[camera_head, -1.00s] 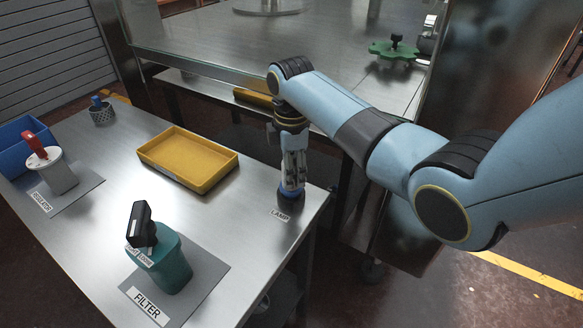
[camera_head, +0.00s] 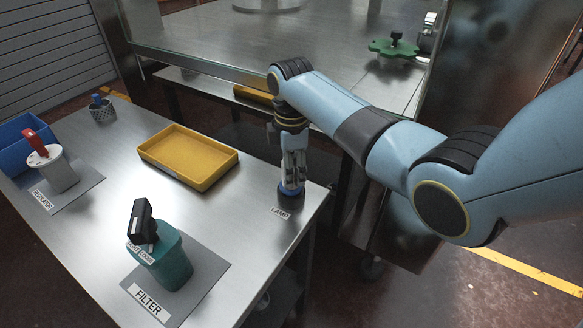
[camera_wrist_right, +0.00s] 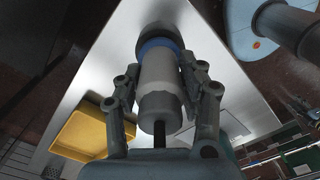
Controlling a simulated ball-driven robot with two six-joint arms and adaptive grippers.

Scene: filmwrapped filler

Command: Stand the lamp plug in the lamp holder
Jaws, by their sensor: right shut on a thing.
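My right gripper (camera_head: 293,168) points down at the right corner of the metal table. It is shut on the lamp plug (camera_wrist_right: 160,88), a pale grey cylinder, with a finger on each side in the right wrist view. The plug looks upright. A blue ring shows at its far end, against the dark round lamp holder (camera_head: 290,200), which stands behind the LAMP label. The holder also shows in the wrist view (camera_wrist_right: 161,31). The plug's end meets the holder's mouth; how deep it sits is hidden. My left gripper is not in view.
A yellow tray (camera_head: 181,178) lies left of the gripper. A teal filter container (camera_head: 172,268) with a black handle stands in front, a white container with a red handle (camera_head: 58,172) at left. A blue bin (camera_head: 18,148) and a mesh cup (camera_head: 103,113) stand farther back.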

